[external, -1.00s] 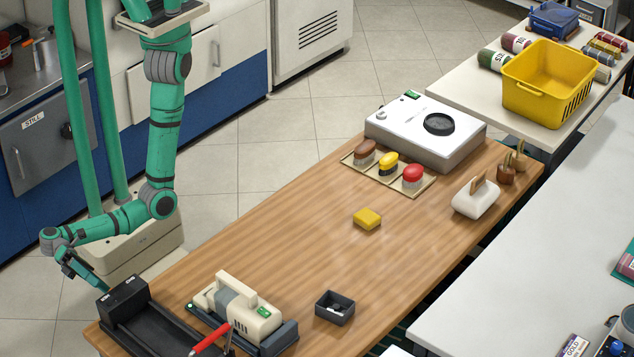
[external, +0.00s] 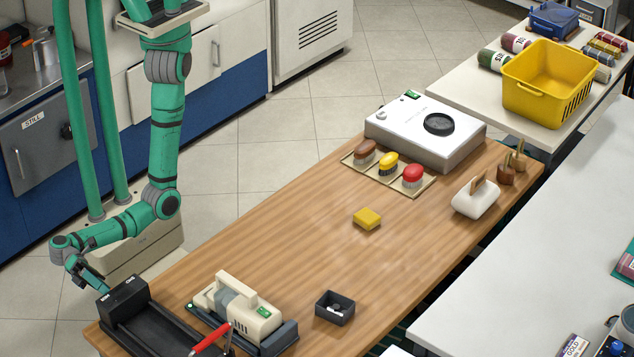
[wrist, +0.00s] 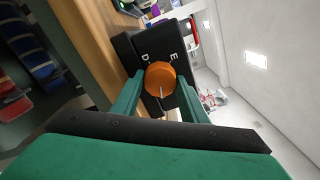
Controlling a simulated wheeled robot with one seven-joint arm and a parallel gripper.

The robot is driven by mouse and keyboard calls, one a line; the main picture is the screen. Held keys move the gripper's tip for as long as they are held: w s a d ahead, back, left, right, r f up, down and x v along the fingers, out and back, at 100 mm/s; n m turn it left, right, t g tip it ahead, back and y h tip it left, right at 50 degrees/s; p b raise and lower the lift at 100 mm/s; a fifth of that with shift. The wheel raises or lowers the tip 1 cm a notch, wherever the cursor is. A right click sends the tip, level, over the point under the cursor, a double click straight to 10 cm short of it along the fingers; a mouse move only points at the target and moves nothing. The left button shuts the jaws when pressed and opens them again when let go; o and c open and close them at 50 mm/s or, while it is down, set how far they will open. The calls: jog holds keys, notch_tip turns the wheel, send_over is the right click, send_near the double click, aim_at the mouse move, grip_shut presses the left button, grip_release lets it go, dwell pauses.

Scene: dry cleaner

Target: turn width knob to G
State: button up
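The width knob (wrist: 160,80) is orange and round with a white pointer line, set on the end of a black box. In the wrist view the letters D and E show beside it on the box face, and its line points toward the bottom of the picture, away from them. A G is not visible. The black box (external: 124,299) is at the table's near left end in the external view; the knob is hidden there. My gripper (wrist: 160,92) is open, with one green finger on each side of the knob. Contact with the knob cannot be told.
A cream machine (external: 243,309) and a red-handled tool (external: 209,338) are beside the black box. A small dark tray (external: 335,308) and a yellow block (external: 367,218) are farther along the wooden table (external: 290,240).

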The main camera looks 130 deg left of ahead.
jog(key=shift+n, duration=0.7)
jog(key=o, duration=0.8)
jog(key=shift+c, duration=0.2)
jog(key=shift+s, duration=0.1)
jog(key=s, duration=1)
jog(key=shift+s, duration=0.4)
